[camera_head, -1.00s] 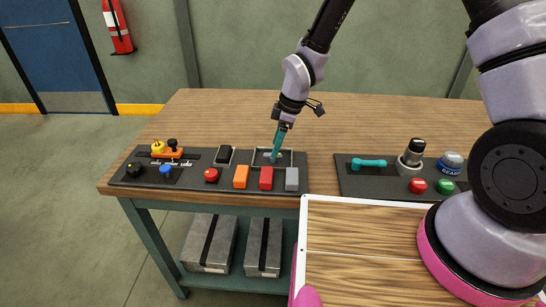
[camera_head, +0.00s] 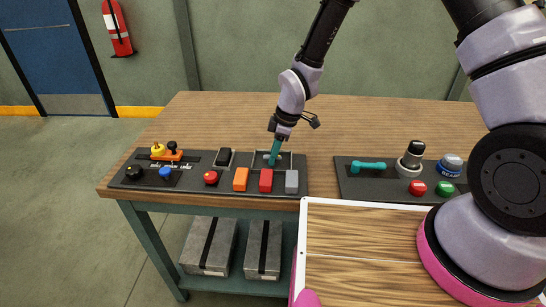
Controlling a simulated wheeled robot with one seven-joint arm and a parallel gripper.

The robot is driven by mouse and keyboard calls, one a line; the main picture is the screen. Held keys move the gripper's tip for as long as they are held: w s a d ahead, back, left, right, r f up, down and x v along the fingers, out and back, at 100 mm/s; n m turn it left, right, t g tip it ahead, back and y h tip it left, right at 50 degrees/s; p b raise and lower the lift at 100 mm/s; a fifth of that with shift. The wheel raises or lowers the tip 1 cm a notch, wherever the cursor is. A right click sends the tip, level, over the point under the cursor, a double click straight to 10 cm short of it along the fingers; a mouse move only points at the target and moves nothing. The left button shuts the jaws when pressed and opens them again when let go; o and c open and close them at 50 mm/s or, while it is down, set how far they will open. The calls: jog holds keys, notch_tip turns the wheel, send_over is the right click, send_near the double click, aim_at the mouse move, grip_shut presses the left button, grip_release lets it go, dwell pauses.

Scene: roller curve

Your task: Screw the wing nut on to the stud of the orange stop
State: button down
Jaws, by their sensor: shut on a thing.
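The orange stop (camera_head: 172,155) sits at the back left of the left dark panel, by a slot with white markings. My gripper (camera_head: 273,161) points down with teal fingers into a shallow tray (camera_head: 288,154) at the panel's back right, well right of the stop. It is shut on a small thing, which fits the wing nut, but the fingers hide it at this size.
Between tray and stop stands a black block (camera_head: 224,157). Along the front are a red button (camera_head: 210,178), an orange block (camera_head: 240,179), a red block (camera_head: 266,181) and a grey block (camera_head: 291,182). The wooden table (camera_head: 225,115) behind is clear.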

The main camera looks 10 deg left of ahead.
notch_tip(320, 180, up, 12)
jog(key=shift+r, duration=0.25)
dwell(0.3)
